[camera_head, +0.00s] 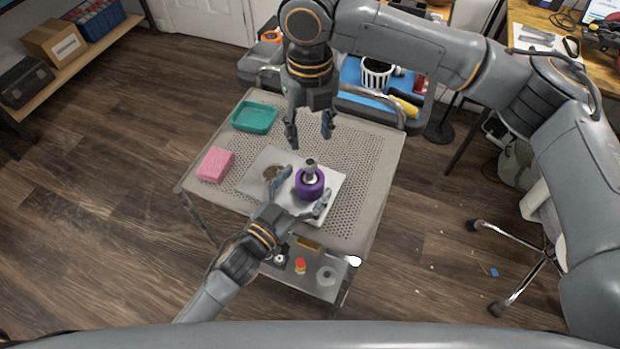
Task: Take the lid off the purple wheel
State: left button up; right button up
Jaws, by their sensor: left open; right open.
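The purple wheel (309,190) stands on a white sheet (270,197) on the perforated cart top. A grey metallic piece (310,167), which looks like the lid, sits upright on its centre. My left gripper (306,190) is open, its fingers on either side of the purple wheel from the front left. Whether the fingers touch the wheel cannot be told. My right gripper (310,138) is open and empty, pointing down just above and behind the grey piece.
A pink sponge-like block (215,164) and an empty teal tray (255,117) are on the left of the cart top (365,160). The cart top's right side is free. Small items lie on the lower shelf (335,291).

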pick_arm(q)
jog(key=shift+x, duration=0.8)
jog(key=shift+c, duration=0.4)
